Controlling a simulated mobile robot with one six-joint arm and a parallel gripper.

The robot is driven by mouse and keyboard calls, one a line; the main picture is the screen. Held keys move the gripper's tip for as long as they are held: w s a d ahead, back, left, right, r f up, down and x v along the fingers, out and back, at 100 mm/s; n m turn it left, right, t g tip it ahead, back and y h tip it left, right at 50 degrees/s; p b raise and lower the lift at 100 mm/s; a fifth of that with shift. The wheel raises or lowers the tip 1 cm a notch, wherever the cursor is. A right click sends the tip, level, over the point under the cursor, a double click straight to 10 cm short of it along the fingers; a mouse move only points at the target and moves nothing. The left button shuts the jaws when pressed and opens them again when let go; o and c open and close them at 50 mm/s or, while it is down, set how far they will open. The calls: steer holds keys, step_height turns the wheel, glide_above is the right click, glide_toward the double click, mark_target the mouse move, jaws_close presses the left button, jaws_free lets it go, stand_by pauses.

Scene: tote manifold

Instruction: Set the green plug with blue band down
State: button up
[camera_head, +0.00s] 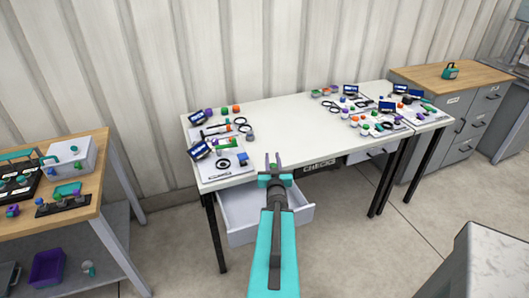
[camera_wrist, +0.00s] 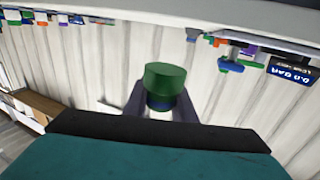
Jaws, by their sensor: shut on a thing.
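The green plug with blue band (camera_wrist: 165,78) is between the two dark fingers of my gripper (camera_wrist: 160,106) in the wrist view. Its green top stands clear of the fingers, and its blue band sits lower, between them. My gripper is shut on the plug, and no surface shows touching the plug.
The white table (camera_head: 290,120) has clear room in its middle, with clusters of small parts and blue-screened devices at left and right. An open, empty-looking drawer (camera_head: 240,212) juts out below its front edge. A wooden bench (camera_head: 85,212) stands left, a grey cabinet (camera_head: 470,122) right.

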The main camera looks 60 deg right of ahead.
steer(key=shift+w+d+f+b, duration=0.15)
steer(key=shift+w+d+b, duration=0.5)
steer(key=shift+b, duration=1.2)
steer(key=shift+w+d+f+b, duration=0.15)
steer(key=shift+w+d+b, duration=0.45)
steer(key=shift+b, duration=1.25)
steer(key=shift+w+b, duration=0.1)
steer(key=shift+b, duration=0.2)
steer(key=shift+w+d+r, duration=0.1)
steer(key=shift+w+d, duration=0.2)
steer(key=shift+w+a+f+p+x, duration=0.2)
steer(key=shift+p+x, duration=0.15)
steer(key=shift+x, duration=1)
steer(key=shift+w+a+f+p+x, duration=0.1)
steer(key=shift+w+p+x, duration=0.15)
steer(key=shift+x, duration=1.05)
steer(key=shift+w+a+f+p+x, duration=0.15)
steer(key=shift+p+x, duration=0.25)
steer(key=shift+x, duration=0.95)
steer(key=shift+d, duration=0.1)
steer(key=shift+w+d, duration=0.65)
steer(key=shift+w, duration=0.1)
steer(key=shift+s+a+f+p, duration=0.15)
steer(key=shift+f+p, duration=0.25)
steer(key=shift+f, duration=1.25)
steer(key=shift+f+b, duration=0.2)
steer(key=shift+b, duration=0.15)
steer(key=o, duration=1.1)
steer(key=shift+c, duration=0.2)
